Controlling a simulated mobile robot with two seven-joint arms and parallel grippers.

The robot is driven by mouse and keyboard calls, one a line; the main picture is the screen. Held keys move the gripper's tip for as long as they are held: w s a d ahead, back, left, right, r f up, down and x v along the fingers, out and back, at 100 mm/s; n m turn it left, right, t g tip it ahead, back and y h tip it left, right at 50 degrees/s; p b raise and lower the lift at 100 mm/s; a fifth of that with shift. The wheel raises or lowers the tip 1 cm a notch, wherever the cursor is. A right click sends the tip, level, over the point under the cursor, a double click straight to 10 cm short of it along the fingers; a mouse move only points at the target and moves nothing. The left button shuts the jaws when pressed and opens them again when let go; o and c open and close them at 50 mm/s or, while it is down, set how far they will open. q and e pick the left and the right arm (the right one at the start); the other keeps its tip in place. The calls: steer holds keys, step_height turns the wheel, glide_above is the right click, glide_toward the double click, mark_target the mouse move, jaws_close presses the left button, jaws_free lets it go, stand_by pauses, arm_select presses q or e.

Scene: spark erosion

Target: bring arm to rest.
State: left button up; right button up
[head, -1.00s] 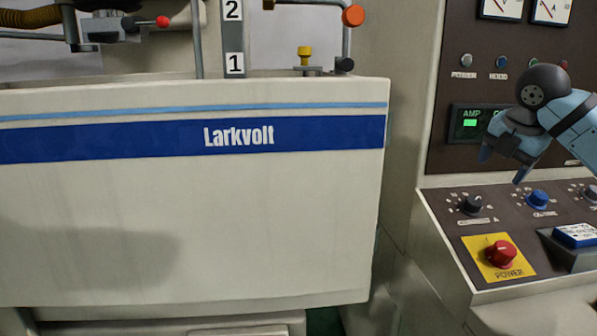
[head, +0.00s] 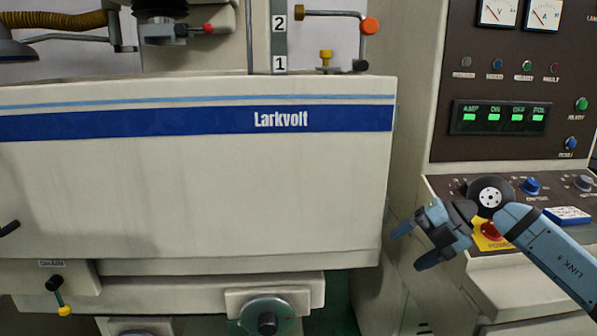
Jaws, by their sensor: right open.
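My right gripper (head: 408,247) is in front of the lower right control panel. Its two blue fingers point left and stand apart, with nothing between them. My right arm (head: 548,250) comes in from the lower right and partly covers the red power knob (head: 491,231) on its yellow plate. The gripper looks to be in front of the gap between the white tank and the console; I cannot tell how far it is from either. My left gripper does not show.
The white Larkvolt tank (head: 200,200) fills the left and middle. A drain lever (head: 59,296) and a round black-centred handle (head: 267,318) sit below it. The console (head: 480,140) stands at right with meters, lit displays and knobs. Green floor shows between them.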

steer(key=s+a+f+m+t+y, duration=0.35)
steer(key=s+a+f+y, duration=0.25)
steer(key=s+a+y, duration=0.45)
steer(key=s+d+f+m+t+h, duration=0.2)
steer(key=s+f+m+h, duration=0.35)
steer(key=f+m, duration=0.3)
steer(key=s+d+f+m+t+h, duration=0.25)
steer(key=s+f+m+h, duration=0.3)
steer(key=f+m, duration=0.35)
steer(key=s+d+f+m+t+h, duration=0.1)
steer(key=s+d+f+m+h, duration=0.1)
steer(key=s+f+m+h, duration=0.6)
arm_select(q)
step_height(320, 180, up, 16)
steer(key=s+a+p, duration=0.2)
steer(key=p, duration=2.1)
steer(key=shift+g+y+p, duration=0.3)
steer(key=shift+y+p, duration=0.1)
arm_select(e)
step_height(320, 180, up, 14)
steer(key=d+n+y, duration=0.1)
steer(key=d+y, duration=0.1)
steer(key=y, duration=0.1)
steer(key=shift+w+f, duration=0.15)
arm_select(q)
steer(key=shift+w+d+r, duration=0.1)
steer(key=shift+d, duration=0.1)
